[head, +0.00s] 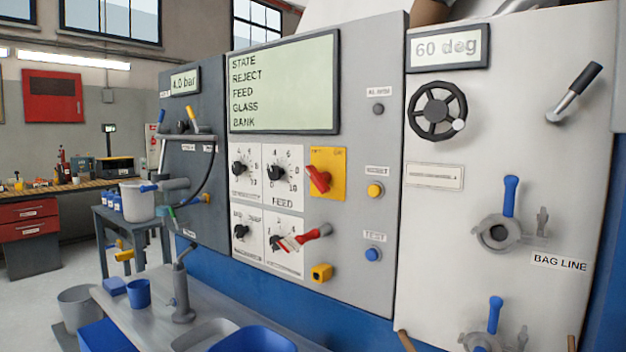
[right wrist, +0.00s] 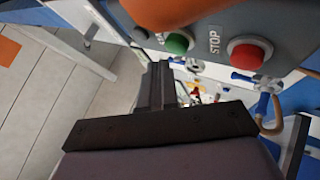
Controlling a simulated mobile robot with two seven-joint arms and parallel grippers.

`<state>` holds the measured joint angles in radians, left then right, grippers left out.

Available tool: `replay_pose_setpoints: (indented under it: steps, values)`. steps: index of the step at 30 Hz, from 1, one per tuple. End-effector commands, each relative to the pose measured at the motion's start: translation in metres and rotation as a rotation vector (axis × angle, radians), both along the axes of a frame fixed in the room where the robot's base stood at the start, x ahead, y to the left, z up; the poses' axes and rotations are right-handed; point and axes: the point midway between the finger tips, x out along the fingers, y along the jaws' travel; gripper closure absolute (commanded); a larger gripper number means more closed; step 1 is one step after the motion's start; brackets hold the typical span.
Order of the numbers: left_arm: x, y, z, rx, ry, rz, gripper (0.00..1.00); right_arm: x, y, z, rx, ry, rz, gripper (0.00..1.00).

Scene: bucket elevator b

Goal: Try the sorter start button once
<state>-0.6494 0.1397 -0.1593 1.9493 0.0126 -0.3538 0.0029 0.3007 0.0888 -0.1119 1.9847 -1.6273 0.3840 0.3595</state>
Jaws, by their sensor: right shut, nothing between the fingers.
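My right gripper (right wrist: 160,68) shows in the right wrist view with its dark fingers shut together and nothing between them. Its tips point toward a grey control box (right wrist: 213,19) at the top of that view. A green button (right wrist: 179,43) is on the box, just beyond and slightly right of the fingertips; whether the tips touch it I cannot tell. Its label is partly cut off. A red button (right wrist: 250,53) marked STOP sits to its right. Neither gripper nor this box is recognisable in the head view. My left gripper is not in view.
In the head view, a grey panel holds a display (head: 285,84), knobs, a yellow button (head: 375,190) and a blue button (head: 373,255). A handwheel (head: 437,111) and levered ports are on the right. A bench with blue containers (head: 138,293) stands in front. An orange rounded part (right wrist: 175,12) overhangs the box.

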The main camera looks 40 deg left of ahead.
Motion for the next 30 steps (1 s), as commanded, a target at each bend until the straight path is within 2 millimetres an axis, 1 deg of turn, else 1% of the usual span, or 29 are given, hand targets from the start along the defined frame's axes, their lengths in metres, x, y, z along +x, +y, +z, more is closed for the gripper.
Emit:
replay_pose_setpoints:
  steps: [1, 30]
  values:
    - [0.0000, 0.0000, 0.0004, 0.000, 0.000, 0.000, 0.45, 0.0023, 0.0024, 0.0012, 0.000, 0.003, 0.010, 1.00]
    - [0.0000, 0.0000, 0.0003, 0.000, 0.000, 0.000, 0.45, 0.0117, 0.0054, 0.0019, 0.004, 0.005, 0.020, 1.00]
